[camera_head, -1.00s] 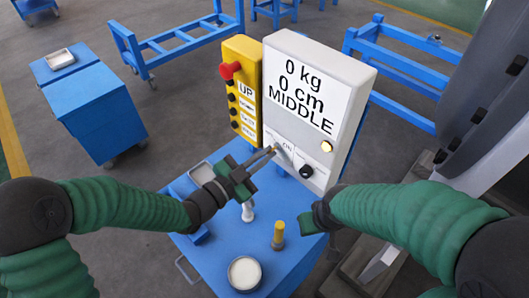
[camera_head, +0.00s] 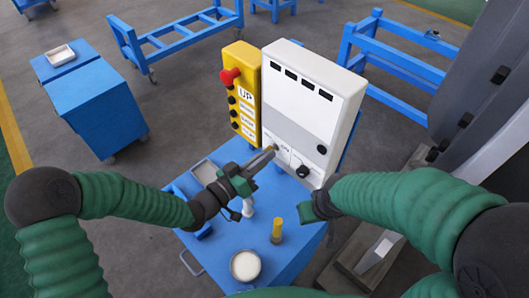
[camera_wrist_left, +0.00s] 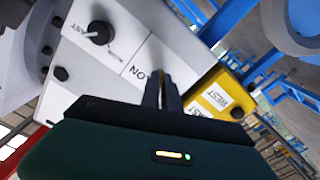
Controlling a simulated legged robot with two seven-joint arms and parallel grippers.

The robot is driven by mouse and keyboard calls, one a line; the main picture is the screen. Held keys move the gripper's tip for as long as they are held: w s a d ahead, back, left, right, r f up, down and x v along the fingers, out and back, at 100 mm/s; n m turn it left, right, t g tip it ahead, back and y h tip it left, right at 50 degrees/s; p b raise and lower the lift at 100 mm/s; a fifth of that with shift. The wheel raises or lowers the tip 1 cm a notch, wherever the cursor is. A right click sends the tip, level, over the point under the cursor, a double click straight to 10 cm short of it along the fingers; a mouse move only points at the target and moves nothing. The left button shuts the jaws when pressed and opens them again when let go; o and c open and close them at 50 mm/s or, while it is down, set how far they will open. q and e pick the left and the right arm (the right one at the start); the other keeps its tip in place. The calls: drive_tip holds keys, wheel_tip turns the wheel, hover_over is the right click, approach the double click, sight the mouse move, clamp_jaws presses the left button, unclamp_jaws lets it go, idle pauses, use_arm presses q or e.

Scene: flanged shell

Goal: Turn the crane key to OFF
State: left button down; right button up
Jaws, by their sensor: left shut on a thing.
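The crane control box (camera_head: 305,105) is a white panel standing on the blue cart. In the left wrist view, the fingers (camera_wrist_left: 163,92) meet the panel beside the ON label (camera_wrist_left: 135,72). My right gripper (camera_head: 308,208) hangs over the cart's right side, away from the panel; its fingers are not clear.
A yellow button box (camera_head: 243,95) with a red knob (camera_head: 229,76) adjoins the panel on the left. A black knob (camera_head: 303,172) sits right of the key. The blue cart (camera_head: 215,255) holds a yellow-topped cylinder (camera_head: 277,231) and a round white-filled dish (camera_head: 245,266).

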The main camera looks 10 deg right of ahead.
use_arm(q)
drive_tip(key=shift+w+r+n+p, duration=0.15)
drive_tip(key=shift+n+p, duration=0.5)
drive_tip(key=shift+n, duration=0.95)
drive_tip(key=c, duration=1.6)
unclamp_jaws()
drive_tip(key=shift+a, duration=0.1)
drive_tip(key=b+v, duration=0.2)
drive_tip(key=v, duration=1.5)
drive_tip(key=shift+f, duration=0.25)
